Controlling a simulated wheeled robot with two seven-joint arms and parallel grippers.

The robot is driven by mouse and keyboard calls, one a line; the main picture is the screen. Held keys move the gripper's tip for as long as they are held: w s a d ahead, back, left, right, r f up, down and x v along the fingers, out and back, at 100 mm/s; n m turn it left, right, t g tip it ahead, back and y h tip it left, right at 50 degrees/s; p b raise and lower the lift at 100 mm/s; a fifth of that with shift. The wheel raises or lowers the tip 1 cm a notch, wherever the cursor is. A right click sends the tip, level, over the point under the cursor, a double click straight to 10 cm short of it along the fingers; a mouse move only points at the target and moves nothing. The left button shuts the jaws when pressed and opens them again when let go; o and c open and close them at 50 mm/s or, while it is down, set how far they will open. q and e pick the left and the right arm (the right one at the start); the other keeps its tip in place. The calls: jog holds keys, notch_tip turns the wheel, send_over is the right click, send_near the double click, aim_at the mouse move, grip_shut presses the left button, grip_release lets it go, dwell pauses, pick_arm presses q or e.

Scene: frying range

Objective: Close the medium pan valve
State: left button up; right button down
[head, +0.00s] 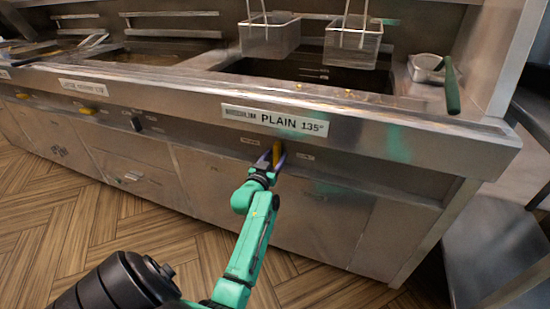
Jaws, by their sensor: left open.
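A yellow valve handle (277,153) stands upright on the fryer front below the label reading "PLAIN 135°" (275,120). My left gripper (271,158) is open at this handle, with its fingers on either side of it. I cannot tell whether the fingers touch it. Farther left, a yellow handle (94,111) lies sideways on the same front panel, and a dark knob (136,124) sits to its right. Another yellow handle (22,96) shows at the far left. None of the handles shows a readable size mark. My right gripper is not in view.
Two wire baskets (269,38) (355,45) hang above the right fryer well. A small metal container (427,68) and a green-handled tool (451,88) are at the right end of the counter. The wooden floor (110,225) in front is clear.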

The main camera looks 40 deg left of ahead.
pick_arm(q)
grip_shut()
